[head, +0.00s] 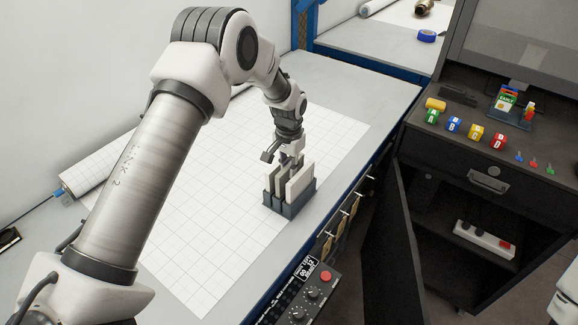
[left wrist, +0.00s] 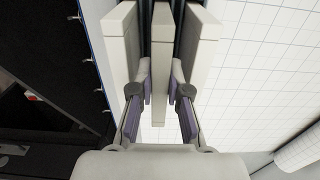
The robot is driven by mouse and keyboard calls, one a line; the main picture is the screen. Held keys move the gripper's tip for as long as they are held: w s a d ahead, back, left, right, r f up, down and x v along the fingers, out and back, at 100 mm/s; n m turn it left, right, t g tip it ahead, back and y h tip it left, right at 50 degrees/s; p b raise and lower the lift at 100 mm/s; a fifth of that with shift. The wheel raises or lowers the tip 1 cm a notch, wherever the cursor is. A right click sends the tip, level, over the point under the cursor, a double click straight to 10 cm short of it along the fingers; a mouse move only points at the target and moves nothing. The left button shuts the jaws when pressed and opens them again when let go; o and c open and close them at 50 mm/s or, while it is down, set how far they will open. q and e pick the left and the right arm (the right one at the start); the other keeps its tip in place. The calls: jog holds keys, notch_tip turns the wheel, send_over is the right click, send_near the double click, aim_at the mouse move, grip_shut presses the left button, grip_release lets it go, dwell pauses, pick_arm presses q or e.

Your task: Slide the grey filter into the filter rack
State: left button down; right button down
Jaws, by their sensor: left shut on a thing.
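The dark filter rack (head: 291,207) stands on the white gridded sheet near the table's right edge. Pale upright plates stand in it, one of them the light plate at its right (head: 300,180). My left gripper (head: 286,160) points down over the rack. In the left wrist view, its fingers (left wrist: 162,92) are shut on the middle plate, the grey filter (left wrist: 161,60). A pale plate (left wrist: 119,45) stands on one side of it and another (left wrist: 200,45) on the other. How deep the held filter sits in its slot is hidden. My right gripper is out of view.
A rolled sheet (head: 100,168) lies at the table's left. A control box with a red button (head: 308,290) is at the front edge. A dark cabinet (head: 490,165) with coloured blocks stands to the right, its door open. The gridded sheet around the rack is clear.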

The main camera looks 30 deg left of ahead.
pick_arm(q)
jog(key=shift+f, duration=0.4)
jog(key=c, duration=0.7)
grip_release()
jog(key=shift+r, duration=0.15)
